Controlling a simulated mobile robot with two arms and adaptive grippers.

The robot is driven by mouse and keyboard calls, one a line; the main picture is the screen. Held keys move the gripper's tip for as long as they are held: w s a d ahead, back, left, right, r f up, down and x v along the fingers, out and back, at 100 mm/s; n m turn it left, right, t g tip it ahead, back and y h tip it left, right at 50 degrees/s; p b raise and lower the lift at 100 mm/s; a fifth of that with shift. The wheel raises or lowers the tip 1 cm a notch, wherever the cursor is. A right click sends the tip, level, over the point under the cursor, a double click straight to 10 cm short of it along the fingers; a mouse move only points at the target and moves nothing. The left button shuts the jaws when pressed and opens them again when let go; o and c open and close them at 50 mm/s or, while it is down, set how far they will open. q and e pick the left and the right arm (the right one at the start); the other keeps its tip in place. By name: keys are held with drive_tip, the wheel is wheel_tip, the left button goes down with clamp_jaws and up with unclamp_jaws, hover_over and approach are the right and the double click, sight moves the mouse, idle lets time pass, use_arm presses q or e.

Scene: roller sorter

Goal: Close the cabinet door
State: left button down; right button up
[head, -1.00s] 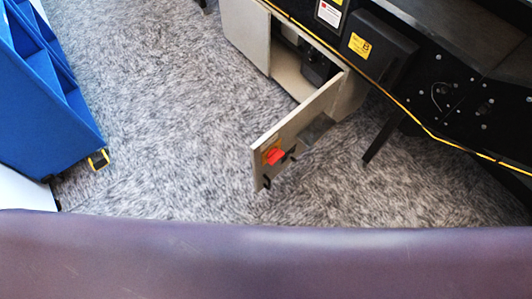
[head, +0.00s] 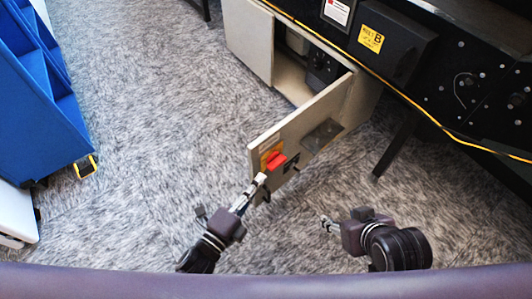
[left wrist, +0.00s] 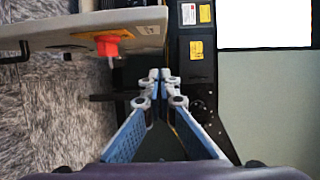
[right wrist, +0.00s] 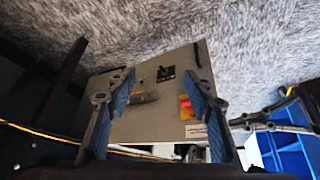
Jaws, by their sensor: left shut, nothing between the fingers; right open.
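The cabinet (head: 247,38) stands below the machine with its beige door (head: 310,118) swung wide open toward me. A red handle (head: 276,162) and an orange label are near the door's free edge; the red part also shows in the left wrist view (left wrist: 108,44). My left gripper (head: 259,180) is shut and empty, close to the free edge below the red handle; I cannot tell if it touches. My right gripper (head: 326,222) is open and empty, to the right of the door. In the right wrist view the door (right wrist: 150,115) shows between and beyond its fingers.
The black machine (head: 460,70) with a yellow cable (head: 430,122) runs along the upper right. A black leg (head: 395,145) stands right of the door. A blue shelf unit (head: 30,85) is at the left. Grey carpet (head: 150,120) is clear between them.

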use_arm(q)
drive_tip(key=w+d+b, duration=0.2)
drive_tip(key=w, duration=0.9)
drive_tip(key=shift+d, duration=0.15)
use_arm(e)
drive_tip(key=w+a+r+t+y, duration=0.1)
drive_tip(key=w+a+r+t, duration=0.2)
drive_tip(key=w+r+t, duration=0.2)
drive_tip(key=w+r, duration=0.2)
drive_tip(key=w, duration=0.2)
drive_tip(key=shift+w+a+r+t+y, duration=0.15)
drive_tip(key=shift+w+a+t+y, duration=0.1)
drive_tip(key=shift+w+t+y, duration=0.1)
